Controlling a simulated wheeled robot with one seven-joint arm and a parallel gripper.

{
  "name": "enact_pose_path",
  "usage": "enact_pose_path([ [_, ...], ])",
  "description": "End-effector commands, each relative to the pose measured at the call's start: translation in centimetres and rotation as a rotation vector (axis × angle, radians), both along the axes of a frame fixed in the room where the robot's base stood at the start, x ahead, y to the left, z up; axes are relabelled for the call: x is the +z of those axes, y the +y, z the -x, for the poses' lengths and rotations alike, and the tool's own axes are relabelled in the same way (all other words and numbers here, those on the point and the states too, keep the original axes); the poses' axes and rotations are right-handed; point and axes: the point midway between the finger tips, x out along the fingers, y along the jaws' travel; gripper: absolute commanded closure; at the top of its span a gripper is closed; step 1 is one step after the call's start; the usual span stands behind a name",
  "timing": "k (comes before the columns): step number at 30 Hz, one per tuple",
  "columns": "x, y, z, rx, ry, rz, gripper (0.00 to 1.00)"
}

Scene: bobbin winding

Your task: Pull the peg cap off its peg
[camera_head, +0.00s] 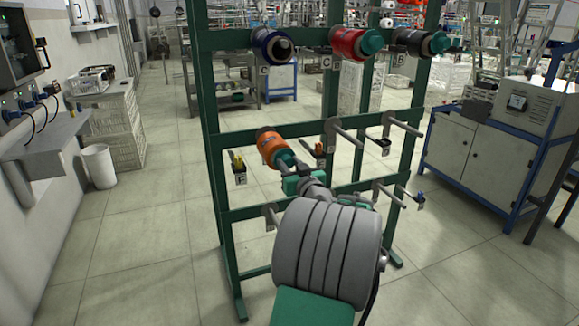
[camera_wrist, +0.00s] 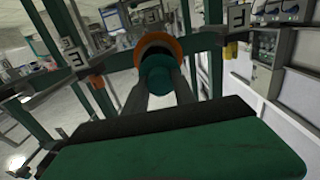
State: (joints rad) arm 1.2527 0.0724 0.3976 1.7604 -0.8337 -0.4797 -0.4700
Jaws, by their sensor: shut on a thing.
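The peg cap (camera_head: 284,157) is teal and sits at the front end of an orange bobbin (camera_head: 269,141) on the middle row of the green rack. My gripper (camera_head: 294,167) reaches up to it from the front right and is shut on the cap. In the wrist view the teal cap (camera_wrist: 154,77) is between the two grey fingers, with the orange bobbin (camera_wrist: 152,45) right behind it. No clear gap shows between cap and bobbin. The peg itself is hidden inside them.
The green rack (camera_head: 212,150) has bare grey pegs (camera_head: 345,132) right of the cap and below. Blue (camera_head: 266,43), red (camera_head: 349,43) and dark (camera_head: 411,41) bobbins hang on its top row. Open floor (camera_head: 150,240) lies to the left; a cabinet (camera_head: 475,160) stands to the right.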

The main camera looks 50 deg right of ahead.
Motion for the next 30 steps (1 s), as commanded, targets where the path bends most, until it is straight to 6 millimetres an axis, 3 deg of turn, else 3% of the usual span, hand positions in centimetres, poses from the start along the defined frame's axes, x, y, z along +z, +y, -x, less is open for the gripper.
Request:
enact_pose_path([
  [8, 0.0, 0.0, 0.1, -0.001, 0.0, 0.001, 1.0],
  [30, -0.1, 1.7, 3.0, -0.001, 0.0, 0.002, 1.0],
])
